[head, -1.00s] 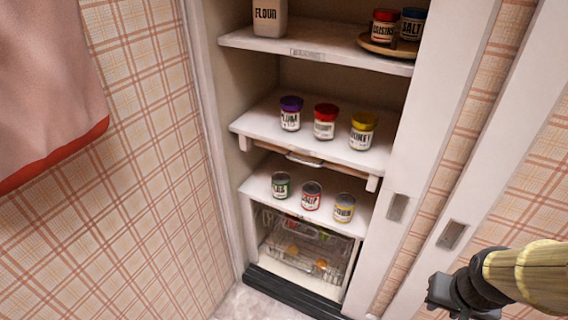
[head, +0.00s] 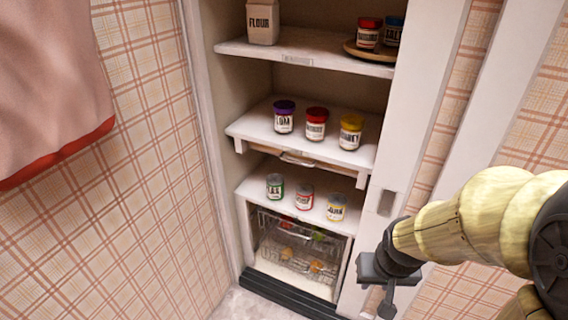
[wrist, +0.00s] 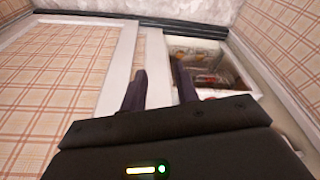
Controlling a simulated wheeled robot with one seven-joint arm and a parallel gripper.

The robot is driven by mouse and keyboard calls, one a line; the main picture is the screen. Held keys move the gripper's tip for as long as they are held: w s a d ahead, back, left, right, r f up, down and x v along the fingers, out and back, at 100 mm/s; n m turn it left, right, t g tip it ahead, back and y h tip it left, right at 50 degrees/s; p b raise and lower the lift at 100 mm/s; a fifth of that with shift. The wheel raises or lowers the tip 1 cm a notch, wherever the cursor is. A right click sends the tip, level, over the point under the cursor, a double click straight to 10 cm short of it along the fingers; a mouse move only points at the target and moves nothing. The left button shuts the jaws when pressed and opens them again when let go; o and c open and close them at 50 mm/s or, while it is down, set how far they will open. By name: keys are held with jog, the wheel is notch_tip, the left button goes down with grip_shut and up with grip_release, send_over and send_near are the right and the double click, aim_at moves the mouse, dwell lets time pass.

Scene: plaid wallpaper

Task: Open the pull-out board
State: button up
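The pull-out board (head: 300,160) is a thin board under the middle shelf of the cupboard, with a light metal handle (head: 298,159) at its front edge. It looks pushed in. My gripper (head: 385,295) is in front of the cupboard's right side, lower than the board and apart from it. In the wrist view its two dark fingers (wrist: 158,90) stand apart with a gap between them and nothing held. The board cannot be made out in the wrist view.
Three jars (head: 316,124) stand on the shelf above the board, and three cans (head: 304,196) on the shelf below. A wire basket (head: 297,250) sits at the bottom. A white sliding door (head: 405,130) borders the opening on the right. A pink cloth (head: 50,80) hangs at left.

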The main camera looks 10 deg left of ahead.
aim_at(294, 161)
jog(key=w+a+f+m+t+y, duration=0.1)
jog(key=w+a+f+m+t, duration=0.15)
jog(key=w, duration=0.55)
jog(key=w+a+f+m+t+y, duration=0.1)
jog(key=w+a+f+t, duration=0.2)
jog(key=w, duration=0.5)
jog(key=w+a+r+m+t+y+b, duration=0.1)
jog(key=w+a+r+m+t+y, duration=0.3)
jog(key=w+a+m+t+y, duration=0.2)
jog(key=w+a+m+t, duration=0.1)
jog(key=m+t, duration=0.1)
jog(key=t, duration=0.1)
jog(key=shift+w+a+t+b, duration=0.15)
jog(key=shift+t+b, duration=0.2)
jog(key=b+x, duration=0.1)
jog(key=x, duration=1.6)
jog(key=shift+w+a+r, duration=0.1)
jog(key=shift+a, duration=0.15)
